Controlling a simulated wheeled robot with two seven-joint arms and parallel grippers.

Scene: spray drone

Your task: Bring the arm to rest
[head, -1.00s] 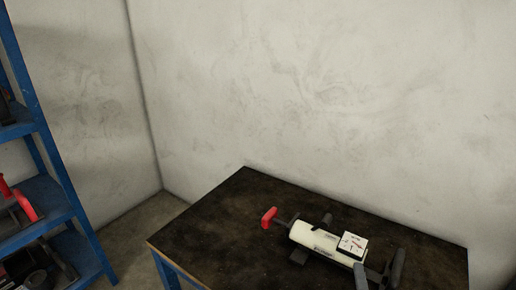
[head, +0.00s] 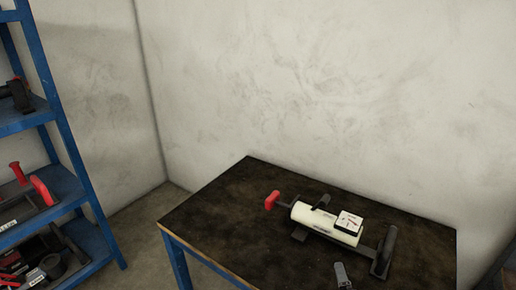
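A white cylindrical device (head: 318,219) with a red grip (head: 272,200) at its left end and a dark frame lies on the dark table (head: 215,205). A small white box with a dial or print (head: 349,222) sits on its right part, and a black upright handle (head: 386,250) stands at its right end. A grey finger-like tip (head: 342,274) shows at the bottom edge in front of the device, apart from it. It looks like part of my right gripper; its opening is not visible. My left gripper is not in view.
A blue shelf (head: 75,165) with tools, some with red handles, stands at the left. Bare floor (head: 140,235) lies between shelf and table. A pale wall (head: 310,80) rises behind the table. The table's left part is clear.

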